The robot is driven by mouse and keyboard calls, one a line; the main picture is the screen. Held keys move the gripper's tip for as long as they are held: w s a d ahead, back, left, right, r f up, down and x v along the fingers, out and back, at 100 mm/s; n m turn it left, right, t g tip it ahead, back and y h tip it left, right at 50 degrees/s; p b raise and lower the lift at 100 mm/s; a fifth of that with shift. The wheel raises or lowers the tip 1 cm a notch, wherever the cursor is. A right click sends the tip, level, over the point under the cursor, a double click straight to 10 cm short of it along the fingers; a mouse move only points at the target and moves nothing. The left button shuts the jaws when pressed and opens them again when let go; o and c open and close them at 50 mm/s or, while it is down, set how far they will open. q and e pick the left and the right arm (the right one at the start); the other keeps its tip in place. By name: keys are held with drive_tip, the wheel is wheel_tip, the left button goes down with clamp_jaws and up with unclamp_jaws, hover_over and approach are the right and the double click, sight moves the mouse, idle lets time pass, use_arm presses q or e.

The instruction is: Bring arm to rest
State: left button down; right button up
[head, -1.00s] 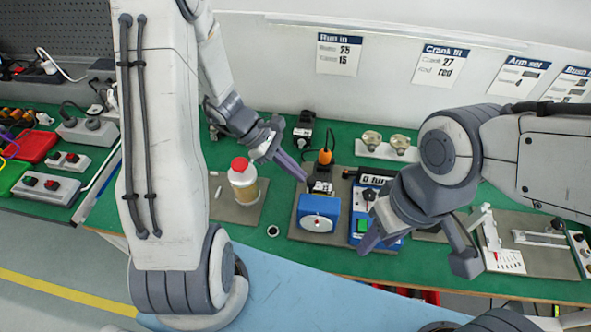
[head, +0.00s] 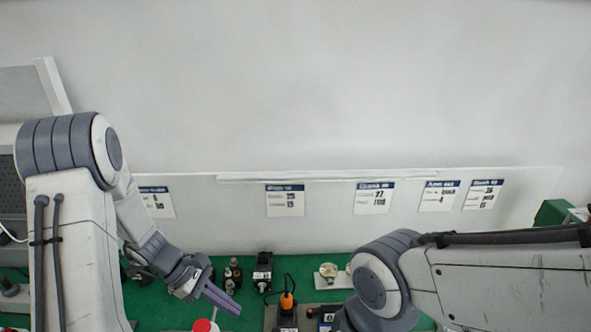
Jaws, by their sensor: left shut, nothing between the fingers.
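My left gripper (head: 222,299) hangs over the green bench, its purple-grey fingers shut and empty. It is above and beside the red-capped jar (head: 205,325), of which only the top shows at the lower edge. My left arm (head: 75,235) comes in along the left side. My right arm (head: 480,280) comes in from the right, bent down at its grey joint. Its gripper is below the lower edge of the view.
The green bench (head: 170,308) runs along the bottom, with a black device (head: 262,271), an orange-tipped tool (head: 287,300), dark bottles (head: 232,274) and pale cups (head: 329,271) on it. A white wall (head: 330,90) with printed cards (head: 285,200) stands behind. The space before the upper wall is clear.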

use_arm(q)
drive_tip(key=s+d+r+m+y, duration=0.4)
drive_tip(key=s+d+r+m, duration=0.2)
drive_tip(key=m, duration=0.6)
drive_tip(key=s+d+r+m+y, duration=0.3)
drive_tip(key=s+d+r+m, duration=0.4)
drive_tip(key=s+m, duration=0.4)
drive_tip(key=shift+s+d+m+y, duration=0.25)
drive_tip(key=shift+d+m+y, duration=0.2)
drive_tip(key=shift+m, duration=0.35)
drive_tip(key=shift+r, duration=0.1)
